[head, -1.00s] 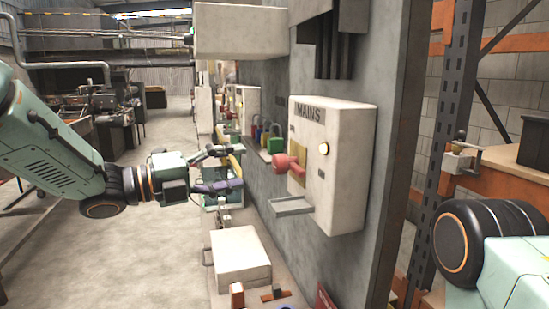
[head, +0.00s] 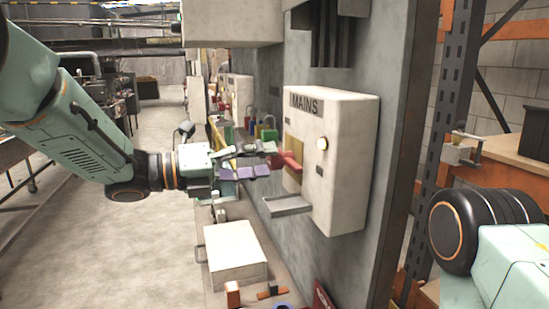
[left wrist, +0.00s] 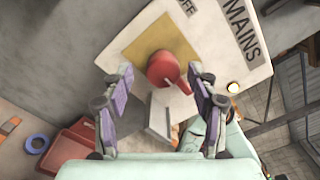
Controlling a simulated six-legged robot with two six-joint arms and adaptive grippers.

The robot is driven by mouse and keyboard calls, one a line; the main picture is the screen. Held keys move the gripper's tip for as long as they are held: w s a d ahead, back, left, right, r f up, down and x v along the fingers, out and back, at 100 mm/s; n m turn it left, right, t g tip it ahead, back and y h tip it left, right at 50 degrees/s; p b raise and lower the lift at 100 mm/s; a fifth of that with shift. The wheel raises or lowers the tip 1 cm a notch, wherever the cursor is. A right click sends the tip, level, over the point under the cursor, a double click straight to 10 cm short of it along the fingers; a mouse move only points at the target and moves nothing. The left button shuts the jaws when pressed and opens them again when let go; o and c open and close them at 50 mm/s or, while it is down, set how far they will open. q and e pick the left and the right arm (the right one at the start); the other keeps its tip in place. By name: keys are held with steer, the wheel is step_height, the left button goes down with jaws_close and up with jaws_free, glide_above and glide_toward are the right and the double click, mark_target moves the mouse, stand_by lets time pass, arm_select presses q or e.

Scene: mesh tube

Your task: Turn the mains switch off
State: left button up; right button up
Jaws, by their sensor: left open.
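The mains box (head: 347,165) is pale, labelled MAINS, and is fixed to the grey panel. Its red switch handle (head: 291,160) sticks out over a yellow plate. In the left wrist view the red handle (left wrist: 164,70) lies ahead between the fingers, with the yellow plate (left wrist: 158,47) behind it and the end of an OFF label above. My left gripper (head: 270,160) is open, its fingertips close to the handle; whether they touch it I cannot tell. My right gripper is not in view; part of my right arm shows at lower right.
A grey ledge (head: 287,205) juts out below the switch. Several coloured padlocks (head: 262,130) hang on the panel behind the gripper. A white box (head: 236,254) stands below. A lit round lamp (head: 322,143) sits right of the handle. The floor at left is clear.

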mark_target(267, 160)
arm_select(q)
steer(key=shift+d+r, duration=0.25)
steer(key=shift+d, duration=1)
steer(key=shift+w+d, duration=0.2)
steer(key=shift+w+d+f, duration=0.1)
steer(key=shift+w+f, duration=0.1)
steer(key=shift+w, duration=0.1)
steer(key=shift+s+a, duration=0.15)
steer(key=shift+a, duration=0.05)
steer(key=shift+c, duration=0.7)
steer(key=shift+s+r, duration=0.2)
steer(key=c, duration=0.3)
steer(key=shift+w+d+f, duration=0.1)
steer(key=shift+w, duration=0.1)
steer(key=c, duration=0.7)
steer(key=shift+c, duration=0.2)
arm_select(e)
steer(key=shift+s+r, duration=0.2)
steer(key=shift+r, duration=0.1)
